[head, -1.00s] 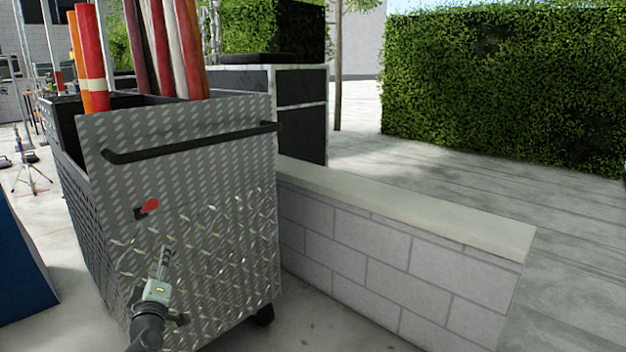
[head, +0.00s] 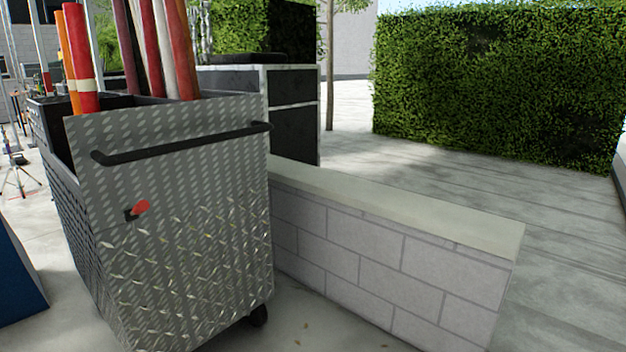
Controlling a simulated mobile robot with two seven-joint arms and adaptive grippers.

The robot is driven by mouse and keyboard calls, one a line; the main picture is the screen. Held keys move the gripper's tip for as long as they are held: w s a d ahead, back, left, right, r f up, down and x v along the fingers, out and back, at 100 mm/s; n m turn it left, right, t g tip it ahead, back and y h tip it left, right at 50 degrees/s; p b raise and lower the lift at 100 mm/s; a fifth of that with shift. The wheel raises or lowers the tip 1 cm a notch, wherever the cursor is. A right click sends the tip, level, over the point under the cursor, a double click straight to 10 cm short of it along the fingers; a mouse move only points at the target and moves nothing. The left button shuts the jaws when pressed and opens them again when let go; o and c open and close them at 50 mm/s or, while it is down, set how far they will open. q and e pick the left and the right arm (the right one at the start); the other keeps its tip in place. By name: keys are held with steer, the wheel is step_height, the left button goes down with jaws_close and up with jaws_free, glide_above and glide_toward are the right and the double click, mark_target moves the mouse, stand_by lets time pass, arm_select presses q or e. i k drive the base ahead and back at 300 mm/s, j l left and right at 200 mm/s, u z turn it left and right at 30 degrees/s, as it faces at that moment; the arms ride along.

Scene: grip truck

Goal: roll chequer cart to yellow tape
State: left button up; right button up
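The chequer cart (head: 190,230) stands upright at the left of the head view, its diamond-plate end towards me. A black push handle (head: 185,143) runs across the upper part of that end. A red-tipped latch or knob (head: 139,208) sits below the handle. Several red, orange and pale rolls (head: 180,50) stand in the cart's top. A black caster (head: 259,315) shows under its right corner. Neither of my grippers is in view. I see no yellow tape.
A low block wall (head: 380,262) with a pale cap runs close along the cart's right side. A dark cabinet (head: 292,115) stands behind it. A hedge (head: 500,85) is at the back right. A blue panel (head: 18,275) is at the left edge. Paving right of the wall is clear.

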mark_target(198, 262)
steer(key=i+j+u, duration=0.2)
steer(key=j, duration=0.35)
steer(key=i+j+u, duration=0.25)
steer(key=j, duration=0.25)
steer(key=i+j+u, duration=0.2)
steer(key=i+j, duration=0.2)
steer(key=j, duration=0.1)
